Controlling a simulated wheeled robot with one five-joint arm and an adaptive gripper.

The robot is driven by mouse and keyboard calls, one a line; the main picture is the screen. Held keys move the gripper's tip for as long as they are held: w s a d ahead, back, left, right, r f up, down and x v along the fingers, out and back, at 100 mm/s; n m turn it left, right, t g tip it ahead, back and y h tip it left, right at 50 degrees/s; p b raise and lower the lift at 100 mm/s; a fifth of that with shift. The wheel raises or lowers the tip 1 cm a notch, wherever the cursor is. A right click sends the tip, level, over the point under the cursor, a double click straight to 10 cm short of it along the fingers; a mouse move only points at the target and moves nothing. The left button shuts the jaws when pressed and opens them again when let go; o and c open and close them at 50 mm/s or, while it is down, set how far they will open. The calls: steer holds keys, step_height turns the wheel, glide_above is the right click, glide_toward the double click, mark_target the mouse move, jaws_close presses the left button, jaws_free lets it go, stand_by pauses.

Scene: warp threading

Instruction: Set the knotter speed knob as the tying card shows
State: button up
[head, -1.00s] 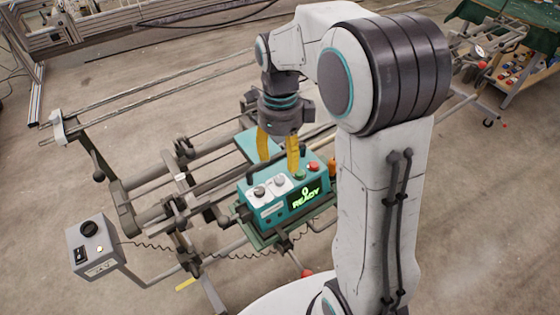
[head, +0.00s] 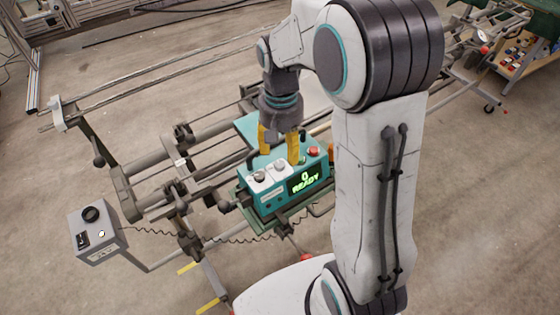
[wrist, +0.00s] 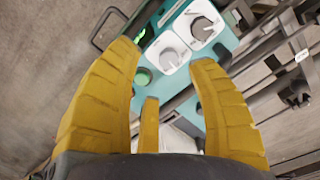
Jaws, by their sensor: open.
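The teal knotter box (head: 262,209) stands on the frame, its green display (head: 305,181) reading "0 READY". Its top carries two grey knobs on white plates, a left knob (head: 259,176) and a right knob (head: 280,165). In the wrist view one knob (wrist: 202,28) is farther off and the other knob (wrist: 169,57) is nearer, between the finger lines. My gripper (head: 279,157) is open with yellow fingers, just above and behind the knobs; it holds nothing. In the wrist view my gripper (wrist: 165,62) spans the nearer knob's plate. No tying card is readable.
A red button (head: 313,152) and a black handle bar sit close by the fingers. Metal rails surround the knotter. Open floor lies at the front right.

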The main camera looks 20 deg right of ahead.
mark_target(280, 164)
steer(key=n, duration=0.6)
steer(key=shift+w+f+n, duration=0.1)
steer(key=shift+w+n, duration=0.1)
steer(key=shift+n, duration=0.2)
steer(key=n, duration=0.6)
steer(key=shift+w+t, duration=0.25)
steer(key=shift+t, duration=0.05)
steer(key=n, duration=0.6)
steer(key=shift+w+n, duration=0.25)
steer(key=shift+n, duration=0.05)
steer(key=n, duration=0.5)
steer(key=shift+f+n, duration=0.4)
steer(key=shift+f, duration=0.05)
steer(key=shift+f+p, duration=0.3)
steer(key=shift+f, duration=2.95)
steer(key=shift+o, duration=0.2)
jaws_close()
